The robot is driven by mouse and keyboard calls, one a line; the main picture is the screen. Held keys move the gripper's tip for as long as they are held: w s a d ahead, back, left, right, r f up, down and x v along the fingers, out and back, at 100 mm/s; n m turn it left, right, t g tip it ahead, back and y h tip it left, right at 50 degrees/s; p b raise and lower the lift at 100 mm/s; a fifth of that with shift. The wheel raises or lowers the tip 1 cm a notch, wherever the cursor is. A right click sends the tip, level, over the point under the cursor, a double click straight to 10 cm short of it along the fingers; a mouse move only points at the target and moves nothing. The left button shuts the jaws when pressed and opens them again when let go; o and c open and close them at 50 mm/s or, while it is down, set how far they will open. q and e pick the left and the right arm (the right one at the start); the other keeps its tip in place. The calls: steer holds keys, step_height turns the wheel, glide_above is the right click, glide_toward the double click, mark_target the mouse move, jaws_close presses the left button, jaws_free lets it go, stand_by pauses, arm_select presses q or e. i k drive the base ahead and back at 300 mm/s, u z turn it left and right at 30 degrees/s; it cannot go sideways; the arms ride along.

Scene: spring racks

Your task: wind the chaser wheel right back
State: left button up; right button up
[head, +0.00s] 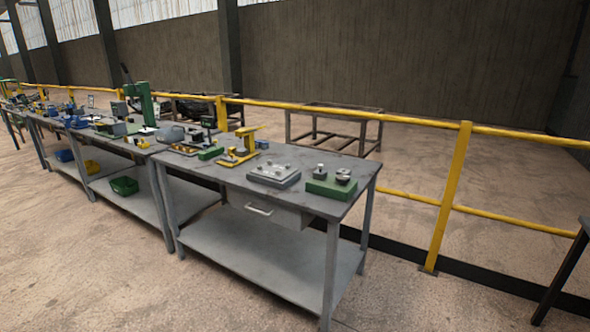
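No chaser wheel can be made out for certain at this distance. On the near end of the workbench (225,165), a green block (328,188) carries two small metal parts, one of them a round, dark-and-light piece (343,176). To its left lies a grey plate fixture (273,176) with small fittings on top. Further left stands a yellow bench tool (242,147). Neither of my grippers shows in the head view.
More benches run back to the left with a green press (146,105) and a small green bin (124,186) on a lower shelf. A yellow railing (455,190) runs behind the benches. A dark-legged table (562,275) is cut off at right. The front floor is clear.

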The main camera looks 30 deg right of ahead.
mark_target(342, 179)
steer(key=u, duration=0.05)
steer(key=i, duration=0.85)
steer(key=z, duration=0.5)
steer(key=i, duration=0.55)
steer(key=z, duration=0.45)
